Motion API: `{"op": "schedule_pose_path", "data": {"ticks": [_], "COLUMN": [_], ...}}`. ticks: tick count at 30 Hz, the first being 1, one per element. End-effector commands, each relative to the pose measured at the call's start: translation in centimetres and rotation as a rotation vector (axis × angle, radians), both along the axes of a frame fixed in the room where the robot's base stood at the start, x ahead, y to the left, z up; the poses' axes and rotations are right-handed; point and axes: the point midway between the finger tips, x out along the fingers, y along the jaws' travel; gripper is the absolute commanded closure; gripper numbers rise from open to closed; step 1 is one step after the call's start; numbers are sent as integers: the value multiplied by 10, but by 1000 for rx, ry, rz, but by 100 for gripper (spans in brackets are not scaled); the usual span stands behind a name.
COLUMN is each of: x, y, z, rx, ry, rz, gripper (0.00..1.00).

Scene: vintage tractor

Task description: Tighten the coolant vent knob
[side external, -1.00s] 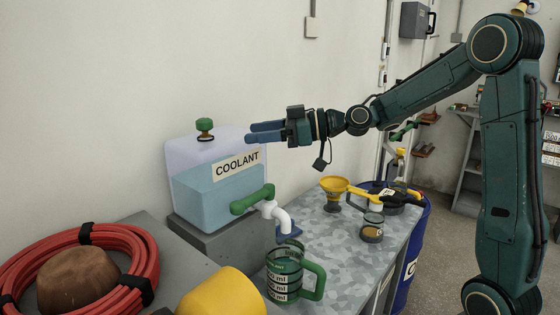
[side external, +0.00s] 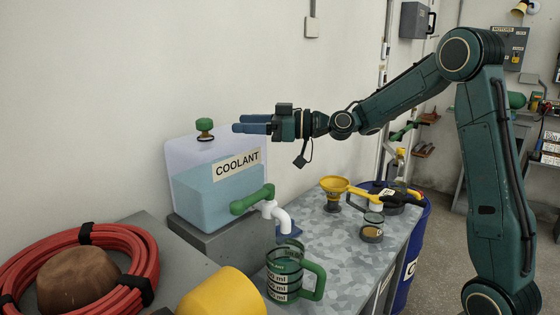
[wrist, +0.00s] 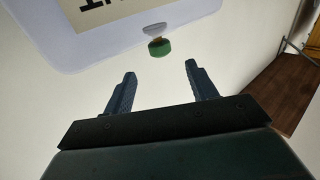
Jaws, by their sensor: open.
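The coolant vent knob (side external: 204,125) is a green cap on a short stem at the top of the translucent coolant tank (side external: 185,160), which holds blue liquid and carries a COOLANT label. My gripper (side external: 236,123) points left, level with the knob and just to its right in the side view, apart from it. In the wrist view the knob (wrist: 159,46) lies beyond the fingertips, about midway between the two fingers (wrist: 160,70). The fingers are open with nothing between them. The tank (wrist: 130,26) fills the upper left of the wrist view.
A green-handled tap (side external: 252,199) juts from the tank above a measuring jug (side external: 284,275). A yellow funnel (side external: 334,186) and a small jar (side external: 372,227) stand on the bench. A coiled red hose (side external: 140,250) lies at front left. The wall is behind the tank.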

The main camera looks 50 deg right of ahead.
Motion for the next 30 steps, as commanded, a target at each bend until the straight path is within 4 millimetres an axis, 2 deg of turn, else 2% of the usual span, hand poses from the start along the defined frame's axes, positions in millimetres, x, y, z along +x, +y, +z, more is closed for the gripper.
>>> {"op": "schedule_pose_path", "data": {"ticks": [18, 24, 30], "x": [73, 84, 86], "y": [51, 58, 59], "z": [0, 0, 0], "rx": [0, 0, 0], "ry": [0, 0, 0], "rz": [3, 1, 0], "gripper": [43, 43, 43]}}
